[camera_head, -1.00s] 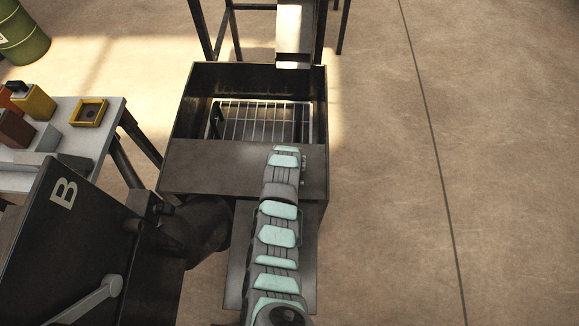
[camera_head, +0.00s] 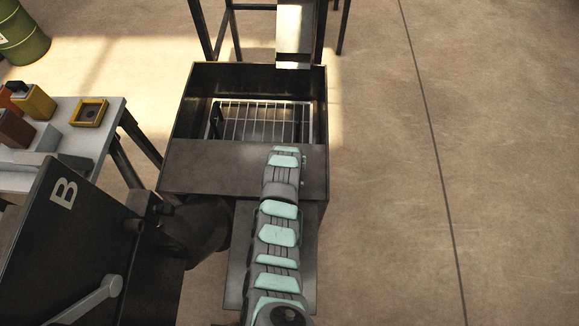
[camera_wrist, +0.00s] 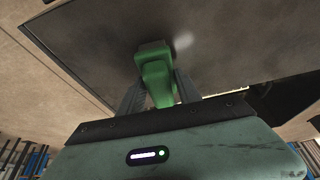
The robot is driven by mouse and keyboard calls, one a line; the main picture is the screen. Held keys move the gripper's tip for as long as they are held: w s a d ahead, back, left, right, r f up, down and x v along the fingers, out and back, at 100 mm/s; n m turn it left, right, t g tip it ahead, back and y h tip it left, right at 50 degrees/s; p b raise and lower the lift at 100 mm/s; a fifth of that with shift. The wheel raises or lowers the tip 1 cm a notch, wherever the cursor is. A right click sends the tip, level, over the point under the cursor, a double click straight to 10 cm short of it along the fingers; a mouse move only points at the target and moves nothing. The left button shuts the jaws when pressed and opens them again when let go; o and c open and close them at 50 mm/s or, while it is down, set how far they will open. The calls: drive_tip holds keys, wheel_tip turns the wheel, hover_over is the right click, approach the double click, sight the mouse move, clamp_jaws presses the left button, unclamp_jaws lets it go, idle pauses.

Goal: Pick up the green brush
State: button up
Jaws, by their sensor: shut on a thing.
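The green brush (camera_wrist: 155,75) shows in the wrist view, between the two fingers of my gripper (camera_wrist: 155,97). The gripper is shut on it, with a finger on each side of its green body. A dark metal surface lies behind the brush, and I cannot tell whether the brush touches it. In the head view the brush and the gripper are hidden by my own arm, which reaches over the dark metal box.
The open dark metal box (camera_head: 178,165) holds a wire rack (camera_head: 262,122). At left a grey table (camera_head: 95,150) bears a yellow square tray (camera_head: 103,112) and several small containers. A dark machine panel marked B (camera_head: 40,235) stands at front left. The floor at right is clear.

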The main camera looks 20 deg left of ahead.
clamp_jaws()
drive_tip(key=shift+r, duration=0.1)
wheel_tip(320, 180, up, 20)
drive_tip(key=shift+p, duration=0.35)
drive_tip(key=o, duration=0.7)
unclamp_jaws()
clamp_jaws()
drive_tip(key=shift+d, duration=0.1)
